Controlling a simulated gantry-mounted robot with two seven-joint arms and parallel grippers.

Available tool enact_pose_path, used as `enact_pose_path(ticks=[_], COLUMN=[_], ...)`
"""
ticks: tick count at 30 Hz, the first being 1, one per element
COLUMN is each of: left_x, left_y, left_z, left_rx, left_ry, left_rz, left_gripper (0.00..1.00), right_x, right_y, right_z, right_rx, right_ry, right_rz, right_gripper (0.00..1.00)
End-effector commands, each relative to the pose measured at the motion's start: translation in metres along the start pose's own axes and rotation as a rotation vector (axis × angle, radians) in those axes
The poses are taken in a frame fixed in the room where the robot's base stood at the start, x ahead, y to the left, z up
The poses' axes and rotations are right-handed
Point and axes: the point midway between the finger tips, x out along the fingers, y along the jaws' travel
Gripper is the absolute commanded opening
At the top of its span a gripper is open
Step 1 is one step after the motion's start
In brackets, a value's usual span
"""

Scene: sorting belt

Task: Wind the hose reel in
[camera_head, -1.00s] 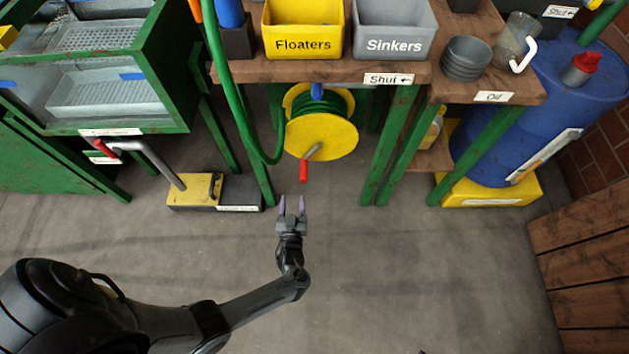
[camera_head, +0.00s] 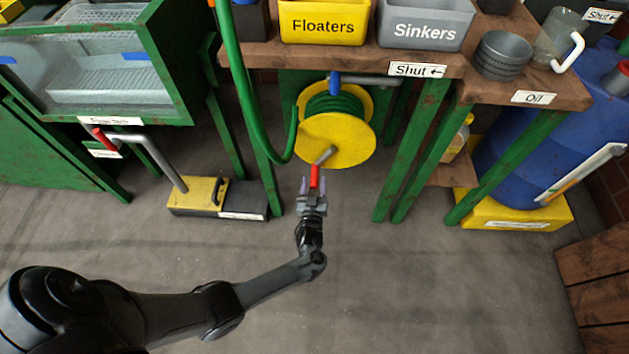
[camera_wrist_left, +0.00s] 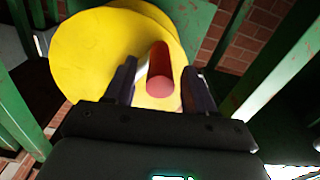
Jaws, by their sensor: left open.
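The hose reel (camera_head: 335,140) has yellow discs with green hose (camera_head: 337,104) wound between them, mounted under the wooden bench. Its crank arm ends in a red handle (camera_head: 314,176) that points down towards me, low on the front disc. My left gripper (camera_head: 313,187) is open, with its two fingers on either side of the red handle. In the left wrist view the red handle (camera_wrist_left: 160,82) lies between the two open fingers (camera_wrist_left: 160,88), with the yellow disc (camera_wrist_left: 90,75) behind. I cannot tell whether the fingers touch the handle. My right gripper is not in view.
Green bench legs (camera_head: 412,155) stand right of the reel. The hanging hose (camera_head: 243,90) loops down at its left. A yellow and black foot pump (camera_head: 200,195) sits on the floor at left; a blue drum (camera_head: 555,150) stands at right. The front floor is clear.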

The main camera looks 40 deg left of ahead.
Motion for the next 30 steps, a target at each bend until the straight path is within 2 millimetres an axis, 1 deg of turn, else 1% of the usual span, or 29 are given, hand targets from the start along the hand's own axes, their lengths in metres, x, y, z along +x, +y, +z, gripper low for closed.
enact_pose_path(ticks=[1, 7, 11, 18, 20, 24, 29, 30], left_x=[0.008, 0.023, 0.027, 0.027, 0.027, 0.027, 0.027, 0.027], left_y=[0.000, 0.000, 0.000, 0.000, 0.000, 0.000, 0.000, 0.000], left_z=[0.003, 0.001, 0.000, 0.000, 0.000, 0.000, 0.000, 0.000], left_rx=[0.000, 0.000, 0.000, 0.000, 0.000, 0.000, 0.000, 0.000], left_ry=[0.002, 0.001, 0.000, 0.000, 0.000, 0.000, 0.000, 0.000], left_rz=[0.000, 0.000, 0.000, 0.000, 0.000, 0.000, 0.000, 0.000], left_gripper=[0.55, 0.55, 0.55, 0.55, 0.47, 0.26, 0.01, 0.00], right_x=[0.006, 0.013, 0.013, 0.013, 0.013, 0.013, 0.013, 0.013], right_y=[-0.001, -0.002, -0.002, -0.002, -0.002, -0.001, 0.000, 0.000], right_z=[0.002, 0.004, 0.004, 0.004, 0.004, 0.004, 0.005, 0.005], right_rx=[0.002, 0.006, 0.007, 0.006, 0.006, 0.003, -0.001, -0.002], right_ry=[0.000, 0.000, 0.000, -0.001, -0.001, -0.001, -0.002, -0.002], right_rz=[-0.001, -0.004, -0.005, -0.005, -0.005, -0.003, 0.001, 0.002], right_gripper=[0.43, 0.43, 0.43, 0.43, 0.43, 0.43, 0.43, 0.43])
